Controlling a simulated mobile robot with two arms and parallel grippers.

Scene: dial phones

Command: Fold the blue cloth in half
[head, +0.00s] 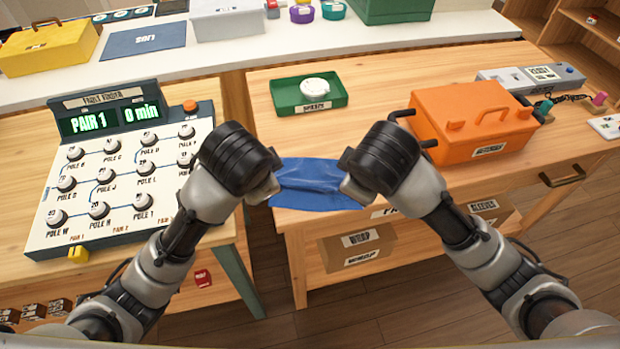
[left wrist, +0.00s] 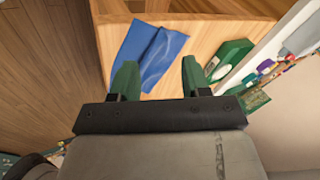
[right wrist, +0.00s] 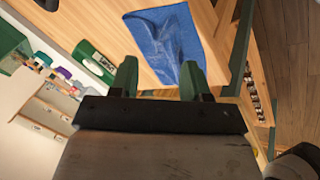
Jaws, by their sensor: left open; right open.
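The blue cloth (head: 314,183) lies on the wooden table near its front edge, between my two grippers in the head view. It looks creased. In the left wrist view the cloth (left wrist: 150,50) lies ahead of the fingers, with a raised fold line across it. It also shows in the right wrist view (right wrist: 165,40), wrinkled near one finger. My left gripper (left wrist: 155,78) is open and empty, at the cloth's left side. My right gripper (right wrist: 155,78) is open and empty, at the cloth's right side. In the head view the grippers partly hide the cloth's side edges.
A green tray (head: 284,97) with a round white item stands behind the cloth. An orange toolbox (head: 460,122) is close to my right gripper. A fault finder panel (head: 120,175) with knobs is left of my left gripper. A gap separates the two tables.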

